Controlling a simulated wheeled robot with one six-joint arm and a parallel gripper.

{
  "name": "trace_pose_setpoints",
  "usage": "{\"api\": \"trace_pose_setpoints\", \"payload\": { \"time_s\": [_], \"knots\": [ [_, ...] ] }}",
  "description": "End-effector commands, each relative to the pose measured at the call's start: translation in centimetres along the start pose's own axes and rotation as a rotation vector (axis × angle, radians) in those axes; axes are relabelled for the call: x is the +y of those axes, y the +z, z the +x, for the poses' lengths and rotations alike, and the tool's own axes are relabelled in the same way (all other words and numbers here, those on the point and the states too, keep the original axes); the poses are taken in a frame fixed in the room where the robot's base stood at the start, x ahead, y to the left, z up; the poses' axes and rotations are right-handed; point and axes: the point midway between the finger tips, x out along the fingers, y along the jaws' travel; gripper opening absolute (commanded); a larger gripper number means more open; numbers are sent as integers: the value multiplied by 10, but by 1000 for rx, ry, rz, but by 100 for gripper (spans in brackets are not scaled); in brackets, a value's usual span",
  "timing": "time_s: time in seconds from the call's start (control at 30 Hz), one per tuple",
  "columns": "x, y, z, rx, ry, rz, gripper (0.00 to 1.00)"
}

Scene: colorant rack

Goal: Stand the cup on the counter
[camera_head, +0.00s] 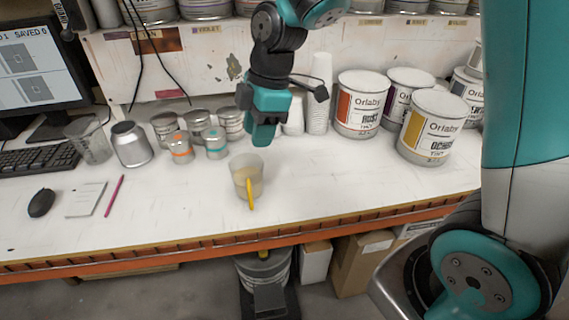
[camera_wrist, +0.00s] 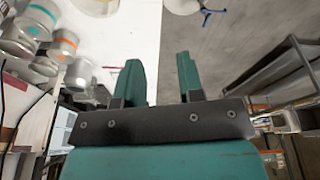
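The cup (camera_head: 243,172) is translucent with a pale yellowish lower part. In the head view it stands on the white counter (camera_head: 330,192), near the front edge, and looks upright. A yellow pen-like stick (camera_head: 251,194) shows in front of it; I cannot tell whether it touches the cup. My gripper (camera_head: 262,135) hangs above the counter, above and behind the cup, apart from it. In the wrist view its two teal fingers (camera_wrist: 159,75) are spread with nothing between them. A pale round thing at the top of that view is cut off, so I cannot tell if it is the cup.
Small tins (camera_head: 180,148) and a grey metal can (camera_head: 131,145) stand left of my gripper. A stack of white cups (camera_head: 318,100) and large Orlaby cans (camera_head: 432,127) stand at right. A mouse (camera_head: 41,203), notepad (camera_head: 86,200) and pink pen (camera_head: 114,196) lie at left. The front right counter is clear.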

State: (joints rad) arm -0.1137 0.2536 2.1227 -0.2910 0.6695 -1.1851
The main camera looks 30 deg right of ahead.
Motion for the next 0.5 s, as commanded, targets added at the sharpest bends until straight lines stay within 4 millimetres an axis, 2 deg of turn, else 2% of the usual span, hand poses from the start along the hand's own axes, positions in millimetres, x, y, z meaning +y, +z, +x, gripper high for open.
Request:
{"api": "trace_pose_setpoints", "payload": {
  "time_s": [0.03,0.1,0.2,0.3,0.4,0.5],
  "knots": [
    [-28,-12,-16,21,0,106,35],
    [-66,-24,-30,46,-15,277,35],
    [-117,-34,-44,73,-43,502,35],
    [-157,-38,-51,88,-72,681,35],
    [-183,-39,-54,93,-94,803,35],
    [-196,-39,-54,94,-106,864,35]
  ]
}}
